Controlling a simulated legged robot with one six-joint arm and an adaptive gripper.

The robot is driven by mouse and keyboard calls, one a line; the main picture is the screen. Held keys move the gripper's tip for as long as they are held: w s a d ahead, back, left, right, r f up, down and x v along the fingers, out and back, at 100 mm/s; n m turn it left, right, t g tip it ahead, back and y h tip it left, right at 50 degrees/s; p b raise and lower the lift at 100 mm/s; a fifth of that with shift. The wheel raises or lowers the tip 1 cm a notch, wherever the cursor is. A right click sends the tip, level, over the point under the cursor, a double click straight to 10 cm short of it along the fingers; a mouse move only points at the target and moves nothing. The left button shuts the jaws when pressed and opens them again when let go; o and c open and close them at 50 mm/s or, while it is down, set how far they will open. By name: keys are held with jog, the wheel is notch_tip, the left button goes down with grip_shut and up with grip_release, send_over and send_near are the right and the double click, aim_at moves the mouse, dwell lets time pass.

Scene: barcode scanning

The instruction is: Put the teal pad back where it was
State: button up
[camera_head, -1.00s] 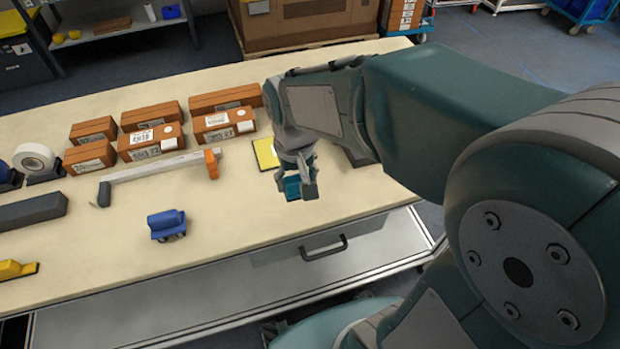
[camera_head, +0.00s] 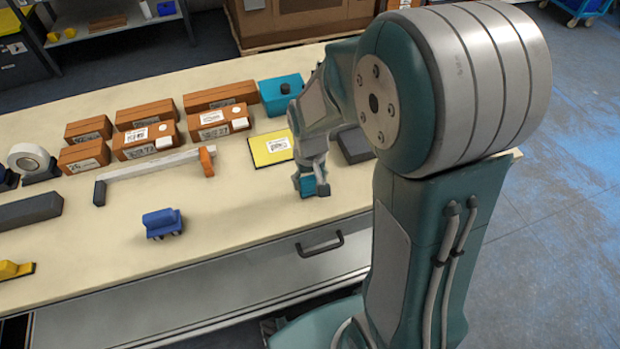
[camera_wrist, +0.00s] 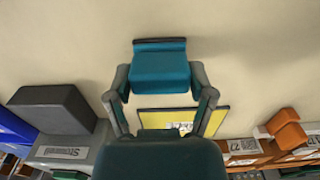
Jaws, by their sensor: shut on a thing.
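The teal pad (camera_head: 308,187) is a small block in my gripper near the front edge of the table. In the wrist view, the teal pad (camera_wrist: 160,73) sits between the two fingers of my gripper (camera_wrist: 160,84), which is shut on it. A thin dark strip runs along the pad's far edge. In the head view my gripper (camera_head: 311,176) points down, and the pad is low over the tabletop. I cannot tell whether it touches the table.
A yellow labelled panel (camera_head: 271,148) lies just behind my gripper. A dark grey block (camera_head: 356,146) is to its right and a teal box (camera_head: 281,96) farther back. Bare table surrounds the pad.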

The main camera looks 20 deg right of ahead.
aim_at(309, 178)
jog(key=o, duration=1.2)
jog(key=shift+a+f, duration=0.1)
jog(key=shift+a, duration=0.1)
jog(key=shift+c, duration=0.2)
jog(key=shift+d, duration=0.1)
notch_tip(309, 178, up, 11)
jog(key=s+r+t, duration=0.5)
jog(key=s+r, duration=0.3)
jog(key=s, duration=0.6)
jog(key=shift+r+t, duration=0.15)
jog(key=shift+t, duration=0.15)
